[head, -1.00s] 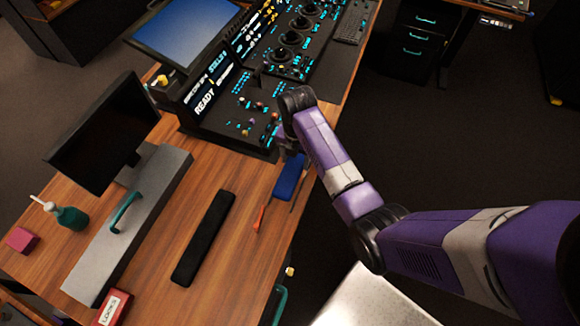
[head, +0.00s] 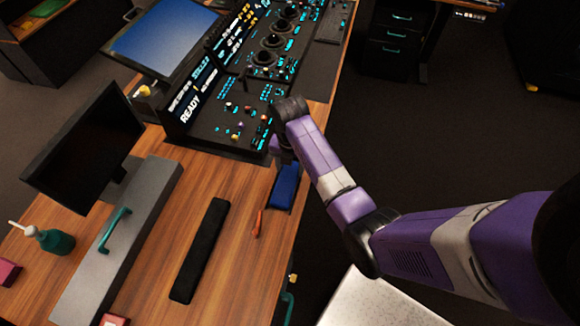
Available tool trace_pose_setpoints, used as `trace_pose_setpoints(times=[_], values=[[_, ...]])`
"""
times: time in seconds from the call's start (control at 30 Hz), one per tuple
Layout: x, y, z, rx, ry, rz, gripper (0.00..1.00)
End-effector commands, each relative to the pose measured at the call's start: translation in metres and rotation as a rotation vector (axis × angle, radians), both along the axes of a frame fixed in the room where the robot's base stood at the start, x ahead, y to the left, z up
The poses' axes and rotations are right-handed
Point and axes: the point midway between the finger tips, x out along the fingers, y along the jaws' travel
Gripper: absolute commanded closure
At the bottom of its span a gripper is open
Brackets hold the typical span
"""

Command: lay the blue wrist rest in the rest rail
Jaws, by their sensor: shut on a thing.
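The blue wrist rest (head: 286,186) is a short blue block near the right edge of the wooden desk. My gripper (head: 281,158) is at its far end, shut on it; the fingers are small and partly hidden by my wrist. The rest's near end shows a dark face, and it seems slightly raised, though I cannot tell how far. A long black strip (head: 200,250) lies on the desk to its left; it looks like the rest rail, but I cannot make out a channel in it.
An orange tool (head: 257,223) lies between the strip and the wrist rest. The control panel (head: 230,118) stands just beyond my gripper. A grey riser with a teal handle (head: 115,228), a dark monitor (head: 84,150) and a green bottle (head: 55,241) are at left. Bare desk surrounds the strip.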

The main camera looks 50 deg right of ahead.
Motion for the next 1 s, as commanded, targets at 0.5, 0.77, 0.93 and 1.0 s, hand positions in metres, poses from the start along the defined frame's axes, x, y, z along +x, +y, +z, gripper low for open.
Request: trace_pose_setpoints(times=[0.5,0.77,0.93,1.0], values=[[-0.004,0.002,-0.003,0.003,0.004,0.000,0.24],[-0.001,0.001,0.050,-0.001,-0.003,0.000,0.24],[0.000,0.000,0.089,-0.001,-0.004,0.000,0.24],[0.000,0.000,0.103,-0.001,-0.003,0.000,0.24]])
